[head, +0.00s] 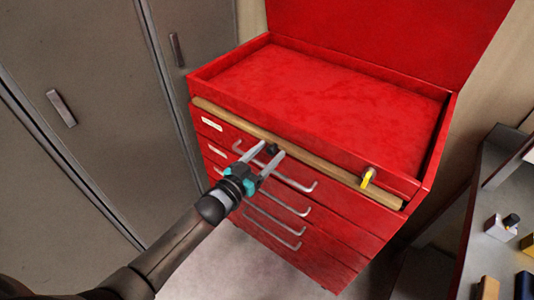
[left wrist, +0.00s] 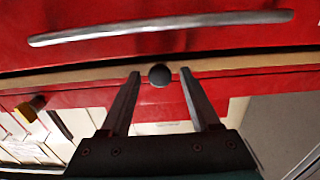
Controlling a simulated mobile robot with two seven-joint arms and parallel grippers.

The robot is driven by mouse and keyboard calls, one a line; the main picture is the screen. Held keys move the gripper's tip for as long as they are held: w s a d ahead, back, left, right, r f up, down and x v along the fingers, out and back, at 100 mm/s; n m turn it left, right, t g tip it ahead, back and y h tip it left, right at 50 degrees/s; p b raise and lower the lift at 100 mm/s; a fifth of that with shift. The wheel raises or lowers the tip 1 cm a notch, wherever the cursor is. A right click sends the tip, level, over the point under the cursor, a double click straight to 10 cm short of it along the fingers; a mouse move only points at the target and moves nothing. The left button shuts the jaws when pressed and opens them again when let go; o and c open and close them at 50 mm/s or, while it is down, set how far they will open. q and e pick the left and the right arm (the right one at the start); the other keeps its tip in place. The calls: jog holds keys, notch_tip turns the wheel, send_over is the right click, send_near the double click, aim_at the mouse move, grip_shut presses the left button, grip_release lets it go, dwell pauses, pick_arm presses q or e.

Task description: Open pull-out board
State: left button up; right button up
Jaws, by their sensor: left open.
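The pull-out board (head: 228,117) is a long wooden strip in the front of the red tool chest, between the top tray and the drawers. It looks pushed in. A dark round knob (left wrist: 159,75) sits on its front edge, and the wooden edge (left wrist: 90,73) also shows in the left wrist view. My left gripper (head: 272,148) is open in front of the board. In the left wrist view its fingers (left wrist: 160,73) stand on either side of the knob, with a gap visible on both sides. My right gripper is not in view.
Several drawers with grey bar handles (head: 279,222) lie below the board. A yellow fitting (head: 368,178) sits on the chest front at right. Grey lockers (head: 80,100) stand at left. A shelf with small items (head: 502,227) is at far right. The top tray (head: 320,90) is empty.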

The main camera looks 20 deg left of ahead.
pick_arm(q)
grip_shut()
dwell(0.5)
dwell(0.9)
